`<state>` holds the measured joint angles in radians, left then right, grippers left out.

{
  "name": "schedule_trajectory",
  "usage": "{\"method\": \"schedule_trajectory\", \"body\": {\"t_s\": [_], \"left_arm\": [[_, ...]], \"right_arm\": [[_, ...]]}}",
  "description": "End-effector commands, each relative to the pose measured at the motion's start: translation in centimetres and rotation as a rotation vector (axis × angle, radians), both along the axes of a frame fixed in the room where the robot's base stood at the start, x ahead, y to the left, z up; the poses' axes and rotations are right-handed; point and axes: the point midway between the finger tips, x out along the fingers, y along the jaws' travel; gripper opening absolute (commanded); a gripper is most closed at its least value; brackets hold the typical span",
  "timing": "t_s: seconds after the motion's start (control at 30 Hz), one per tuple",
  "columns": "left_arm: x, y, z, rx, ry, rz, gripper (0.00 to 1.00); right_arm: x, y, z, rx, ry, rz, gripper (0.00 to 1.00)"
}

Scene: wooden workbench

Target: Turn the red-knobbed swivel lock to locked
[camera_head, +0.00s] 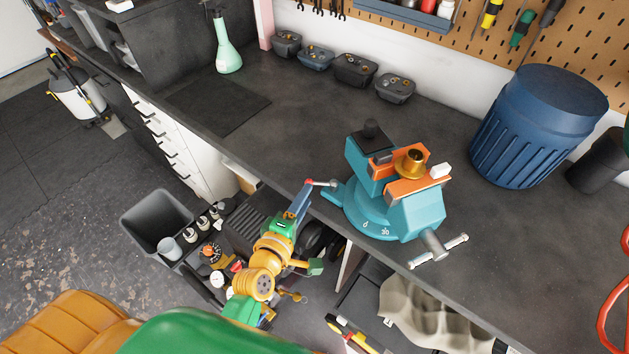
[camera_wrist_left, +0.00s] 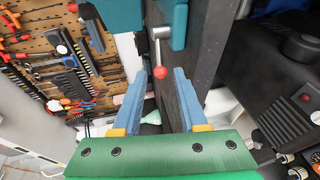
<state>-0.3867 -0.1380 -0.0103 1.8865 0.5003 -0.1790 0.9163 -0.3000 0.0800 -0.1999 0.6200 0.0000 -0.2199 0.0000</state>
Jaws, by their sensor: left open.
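The teal bench vise (camera_head: 372,213) stands at the bench's front edge with a brass part (camera_head: 411,163) between its orange jaws. Its swivel lock, a short silver lever (camera_head: 325,183) with a red knob (camera_head: 308,182), sticks out to the left from the vise base, by the bench edge. In the left wrist view the lever (camera_wrist_left: 157,45) hangs down in the picture and its red knob (camera_wrist_left: 160,72) appears between the fingertips. My left gripper (camera_head: 301,196) is open, just in front of the knob; its two blue fingers (camera_wrist_left: 160,88) show no contact with it. My right gripper is out of view.
A blue ribbed bin (camera_head: 535,128) stands at the right of the dark bench. Small part bins (camera_head: 354,69) and a green spray bottle (camera_head: 226,52) stand at the back. The vise's handle bar (camera_head: 438,250) overhangs the front edge. The bench left of the vise is clear.

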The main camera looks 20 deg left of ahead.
Motion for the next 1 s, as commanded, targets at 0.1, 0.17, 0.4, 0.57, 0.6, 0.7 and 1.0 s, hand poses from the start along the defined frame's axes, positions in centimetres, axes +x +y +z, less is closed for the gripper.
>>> {"method": "schedule_trajectory", "body": {"t_s": [0.1,0.17,0.4,0.57,0.6,0.7,1.0], "left_arm": [[2.2,-0.2,-0.2,0.001,-0.003,0.000,0.42],[3.2,-0.3,-0.5,0.002,-0.002,-0.001,0.42],[5.8,-0.5,-1.1,0.006,0.000,-0.004,0.42],[6.2,-0.5,-1.3,0.007,-0.001,-0.004,0.42],[6.2,-0.5,-1.3,0.007,-0.001,-0.004,0.42],[6.2,-0.5,-1.3,0.007,0.000,-0.004,0.42],[6.2,-0.5,-1.3,0.007,0.000,-0.004,0.00]], "right_arm": [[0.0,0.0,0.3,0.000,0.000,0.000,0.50],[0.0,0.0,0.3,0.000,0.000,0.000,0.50],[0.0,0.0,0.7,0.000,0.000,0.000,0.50],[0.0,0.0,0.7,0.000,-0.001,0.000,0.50],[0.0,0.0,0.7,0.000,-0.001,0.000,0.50],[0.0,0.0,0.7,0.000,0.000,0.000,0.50],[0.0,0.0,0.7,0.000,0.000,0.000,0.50]]}}
